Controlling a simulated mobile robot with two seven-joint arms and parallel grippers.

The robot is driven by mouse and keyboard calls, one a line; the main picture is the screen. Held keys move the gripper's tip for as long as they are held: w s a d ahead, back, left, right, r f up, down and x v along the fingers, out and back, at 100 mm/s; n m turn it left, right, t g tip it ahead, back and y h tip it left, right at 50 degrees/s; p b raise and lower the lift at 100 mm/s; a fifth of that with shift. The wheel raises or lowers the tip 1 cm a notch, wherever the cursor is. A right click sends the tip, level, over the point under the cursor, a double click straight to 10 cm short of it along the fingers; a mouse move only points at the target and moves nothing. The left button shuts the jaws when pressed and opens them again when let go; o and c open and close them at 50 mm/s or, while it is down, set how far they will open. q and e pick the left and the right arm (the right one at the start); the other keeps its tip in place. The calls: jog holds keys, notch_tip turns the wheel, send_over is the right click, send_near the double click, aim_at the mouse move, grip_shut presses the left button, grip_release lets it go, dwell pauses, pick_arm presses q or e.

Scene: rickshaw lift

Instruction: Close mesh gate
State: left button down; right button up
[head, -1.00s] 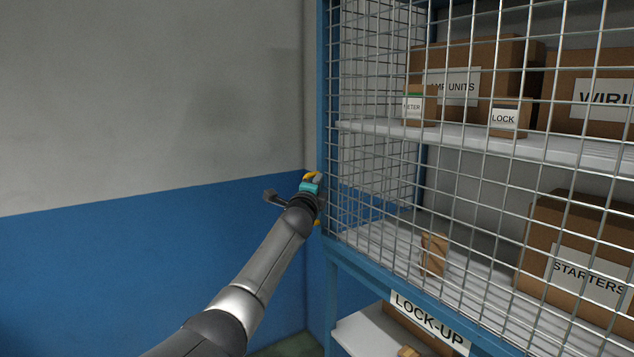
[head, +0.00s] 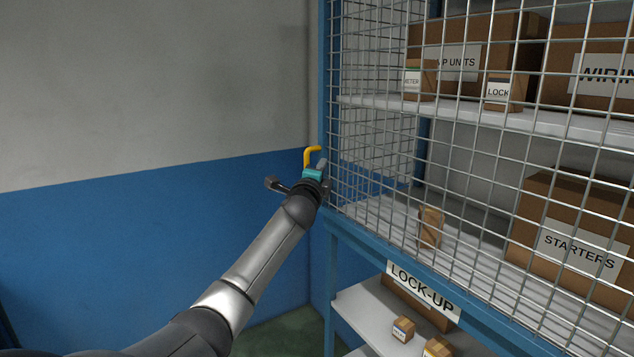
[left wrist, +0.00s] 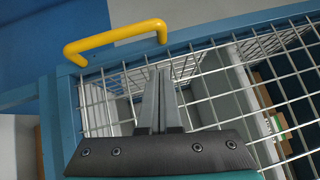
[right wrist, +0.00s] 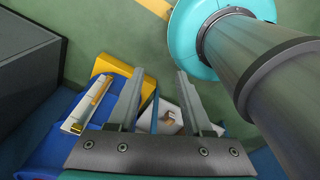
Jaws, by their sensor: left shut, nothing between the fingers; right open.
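The mesh gate (head: 470,150) is a wire grid in a blue frame, standing across the front of the shelves. Its yellow handle (head: 307,157) sticks out at the left edge; it also shows as a yellow bar (left wrist: 115,38) in the left wrist view. My left gripper (head: 321,163) is beside the handle at the gate's left edge. In the left wrist view its fingers (left wrist: 158,72) are shut and empty, in front of the mesh, apart from the handle. I cannot tell whether they touch the mesh. My right gripper (right wrist: 160,73) is open and empty, away from the gate.
Behind the mesh are shelves with boxes, including a STARTERS box (head: 580,235). A LOCK-UP sign (head: 422,288) is on the blue rail below, above an open lower shelf. A grey and blue wall (head: 130,170) stands left. Beneath my right gripper are yellow and blue objects (right wrist: 110,68).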

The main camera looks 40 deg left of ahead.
pick_arm(q)
jog(key=r+v, duration=0.1)
jog(key=v, duration=0.6)
jog(key=shift+d+f+b, duration=0.35)
jog(key=shift+d+b, duration=0.05)
jog(key=shift+b, duration=0.05)
pick_arm(e)
jog(key=shift+w+a+f, duration=0.15)
jog(key=shift+a+f, duration=0.15)
jog(key=shift+f, duration=0.25)
